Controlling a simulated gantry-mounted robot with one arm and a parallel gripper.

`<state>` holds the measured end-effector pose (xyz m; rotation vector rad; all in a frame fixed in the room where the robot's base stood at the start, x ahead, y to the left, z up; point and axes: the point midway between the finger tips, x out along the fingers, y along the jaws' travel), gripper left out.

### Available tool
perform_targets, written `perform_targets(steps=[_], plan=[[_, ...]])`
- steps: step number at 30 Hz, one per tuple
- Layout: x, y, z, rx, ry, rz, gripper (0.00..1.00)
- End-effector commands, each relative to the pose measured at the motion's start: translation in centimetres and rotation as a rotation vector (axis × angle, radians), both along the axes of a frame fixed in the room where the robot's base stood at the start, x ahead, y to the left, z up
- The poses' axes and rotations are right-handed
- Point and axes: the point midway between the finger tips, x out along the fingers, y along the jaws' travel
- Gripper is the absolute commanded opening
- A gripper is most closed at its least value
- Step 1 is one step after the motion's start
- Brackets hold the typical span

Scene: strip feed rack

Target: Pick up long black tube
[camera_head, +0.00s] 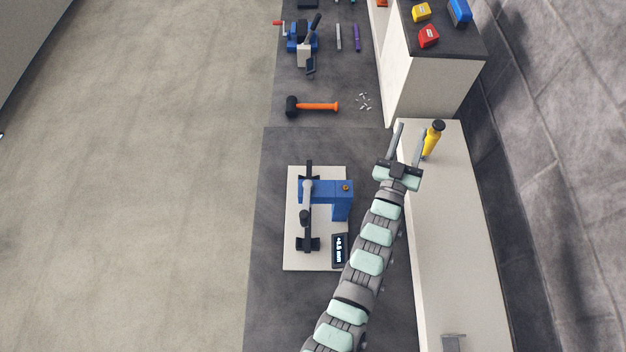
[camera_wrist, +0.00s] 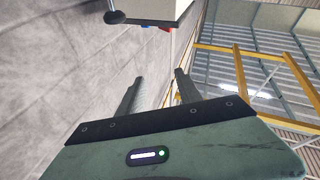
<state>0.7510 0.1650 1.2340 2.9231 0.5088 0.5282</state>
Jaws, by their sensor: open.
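No separate long black tube can be picked out for certain. A long dark bar (camera_head: 307,232) runs lengthwise along the blue fixture on the white plate, with black ends; I cannot tell whether it is the tube or part of the fixture. My gripper (camera_head: 411,133) is open, to the right of and beyond the fixture, over the inner edge of the white ledge. In the wrist view its two fingers (camera_wrist: 160,78) stand apart with nothing between them.
A yellow bottle (camera_head: 431,141) with a dark cap stands close by my right finger. The blue fixture (camera_head: 340,204) has a small display (camera_head: 340,250) near it. An orange-handled hammer (camera_head: 315,106) and small screws (camera_head: 364,102) lie farther back. A tall cabinet (camera_head: 432,90) stands beyond my gripper.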

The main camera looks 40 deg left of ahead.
Motion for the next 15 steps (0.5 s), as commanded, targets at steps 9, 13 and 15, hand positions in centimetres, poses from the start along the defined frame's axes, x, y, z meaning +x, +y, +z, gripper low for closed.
perform_targets(steps=[9,13,15], plan=[[8.3,11.2,-9.8,-0.332,0.581,0.02,0.42],[7.3,14.2,-12.1,-0.455,0.825,0.013,0.42],[5.7,15.6,-12.8,-0.516,0.959,0.013,0.42]])
